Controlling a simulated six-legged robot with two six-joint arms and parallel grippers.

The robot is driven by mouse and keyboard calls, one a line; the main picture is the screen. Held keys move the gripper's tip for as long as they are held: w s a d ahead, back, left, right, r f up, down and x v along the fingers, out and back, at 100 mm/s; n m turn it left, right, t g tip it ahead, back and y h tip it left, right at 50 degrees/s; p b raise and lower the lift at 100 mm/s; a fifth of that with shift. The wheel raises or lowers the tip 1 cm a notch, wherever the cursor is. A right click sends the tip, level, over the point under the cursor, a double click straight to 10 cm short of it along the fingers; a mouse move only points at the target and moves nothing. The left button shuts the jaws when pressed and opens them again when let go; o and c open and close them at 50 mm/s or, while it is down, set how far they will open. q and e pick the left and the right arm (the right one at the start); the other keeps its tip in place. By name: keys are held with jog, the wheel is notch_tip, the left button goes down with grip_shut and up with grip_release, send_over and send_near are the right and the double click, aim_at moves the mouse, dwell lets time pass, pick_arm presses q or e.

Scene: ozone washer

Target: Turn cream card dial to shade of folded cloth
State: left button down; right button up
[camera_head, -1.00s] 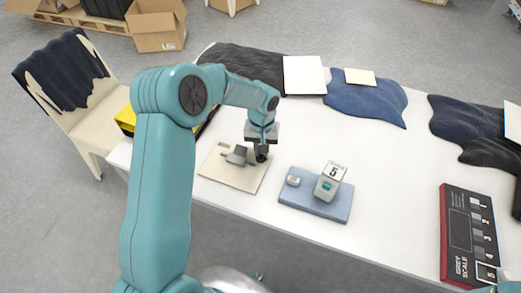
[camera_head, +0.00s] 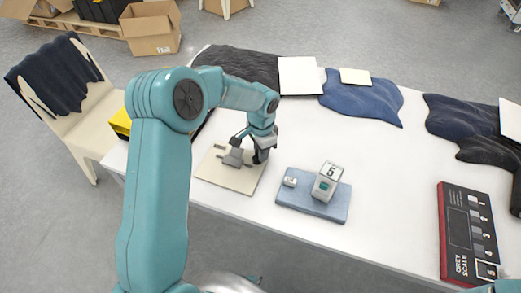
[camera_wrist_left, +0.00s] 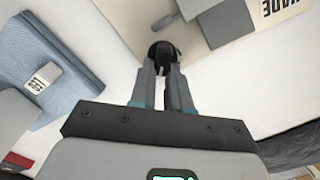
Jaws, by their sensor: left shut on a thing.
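The cream card (camera_head: 228,178) lies flat at the table's left front, with a grey dial piece (camera_head: 235,157) on it. In the left wrist view the card (camera_wrist_left: 270,35) carries dark lettering, partly cut off, and the grey piece (camera_wrist_left: 215,20) shows at the top. My left gripper (camera_head: 252,150) is low over the card's far right part, its fingers down at the dial. In the wrist view its fingertips (camera_wrist_left: 163,55) close on a dark round part, which I take for the dial. A light blue folded cloth (camera_head: 300,205) lies to the right; its block (camera_head: 327,182) shows 5.
A red-edged grey scale board (camera_head: 468,232) with numbered patches lies at the right. Dark and blue cloths (camera_head: 362,100) with pale cards lie along the far edge. A cloth-draped chair (camera_head: 70,115) stands left. The table between the blue cloth and the board is clear.

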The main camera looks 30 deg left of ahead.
pick_arm(q)
jog(key=m, duration=0.6)
jog(key=shift+s+d+p, duration=0.25)
jog(key=shift+p, duration=0.05)
dwell(0.4)
jog(key=c, duration=1.4)
grip_release()
jog(key=shift+o, duration=0.2)
jog(key=shift+r, duration=0.1)
notch_tip(320, 180, up, 16)
jog(key=shift+r+p, duration=0.15)
jog(key=shift+p, duration=0.15)
